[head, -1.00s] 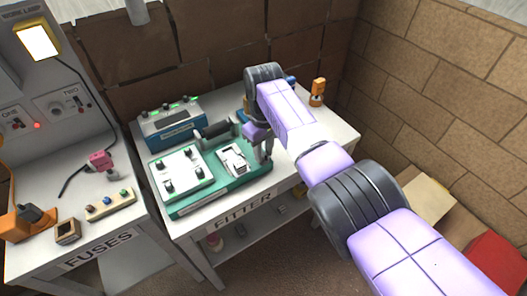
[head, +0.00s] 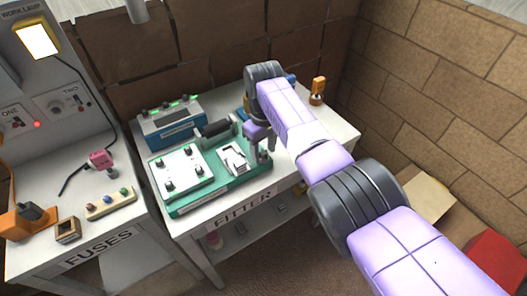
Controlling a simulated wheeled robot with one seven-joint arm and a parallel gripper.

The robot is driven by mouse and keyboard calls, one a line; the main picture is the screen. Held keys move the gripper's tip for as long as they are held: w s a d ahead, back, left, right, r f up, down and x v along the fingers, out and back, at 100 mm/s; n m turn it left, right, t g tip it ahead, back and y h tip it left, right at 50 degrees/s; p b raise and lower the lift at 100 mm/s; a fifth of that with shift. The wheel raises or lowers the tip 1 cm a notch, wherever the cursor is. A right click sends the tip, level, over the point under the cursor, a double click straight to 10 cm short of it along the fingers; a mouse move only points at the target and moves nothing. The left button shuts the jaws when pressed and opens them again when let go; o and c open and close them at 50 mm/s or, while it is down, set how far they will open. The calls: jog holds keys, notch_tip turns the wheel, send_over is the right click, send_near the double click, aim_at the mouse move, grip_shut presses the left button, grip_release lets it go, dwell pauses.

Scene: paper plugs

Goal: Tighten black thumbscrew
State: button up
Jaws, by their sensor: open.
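A white plate (head: 180,172) lies on the left part of a green base (head: 215,188) on the table labelled FITTER. Several small black knobs stand on the plate, one of them near its front right corner (head: 195,173). I cannot tell which is the black thumbscrew. A white fixture (head: 234,158) sits on the right part of the base. My gripper (head: 262,156) points down beside the fixture, at the base's right edge. It is open. Its fingertips are small and partly dark, and I cannot tell whether they touch anything or hide a thumbscrew there.
A blue box with knobs and green lights (head: 171,121) stands behind the base. A dark cylinder (head: 216,129) lies between them. An orange item (head: 318,90) stands at the table's back right. The FUSES bench (head: 100,225) is at the left. The table's right front is clear.

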aim_at(264, 152)
jog(key=shift+r+p, duration=1.75)
jog(key=shift+r, duration=0.3)
jog(key=shift+f, duration=0.1)
jog(key=shift+n, duration=0.7)
jog(key=n+b, duration=0.1)
jog(key=n, duration=0.4)
jog(key=n+b, duration=0.1)
jog(key=n, duration=0.4)
jog(key=shift+n, duration=0.3)
jog(key=shift+f, duration=0.1)
